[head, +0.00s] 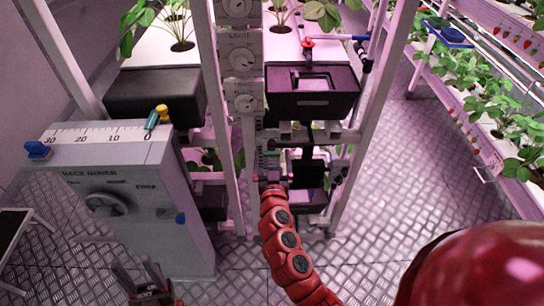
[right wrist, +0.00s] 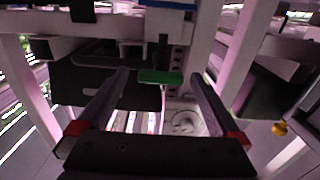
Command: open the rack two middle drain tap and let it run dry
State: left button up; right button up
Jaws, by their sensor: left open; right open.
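A green bar-shaped handle (right wrist: 161,77), seemingly a drain tap's, lies crosswise in the right wrist view under a dark bracket. My right gripper (right wrist: 160,84) is open, with its dark fingers on either side of the green handle. I cannot tell whether they touch it. In the head view my red right arm reaches into the lower part of the middle rack, and its gripper (head: 271,180) is small and partly hidden among the rack parts. My left gripper (head: 150,288) is open and empty, low in front of the grey console. I see no running water.
A grey rack-mover console (head: 130,200) with a knob and a scale stands at left. A black tank (head: 312,92) hangs above my right gripper, with a red tap handle (head: 308,43) higher up. Rack posts stand close on both sides. The right aisle floor (head: 400,170) is clear.

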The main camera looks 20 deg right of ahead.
jog(key=c, duration=1.4)
jog(key=shift+a, duration=0.1)
jog(key=n+b, duration=0.2)
jog(key=n, duration=0.1)
jog(key=shift+f+n, duration=0.1)
jog(key=shift+n, duration=0.3)
jog(key=n+b, duration=0.1)
jog(key=n, duration=0.3)
jog(key=shift+n, duration=0.4)
jog(key=n, duration=0.5)
jog(key=shift+n, duration=2.2)
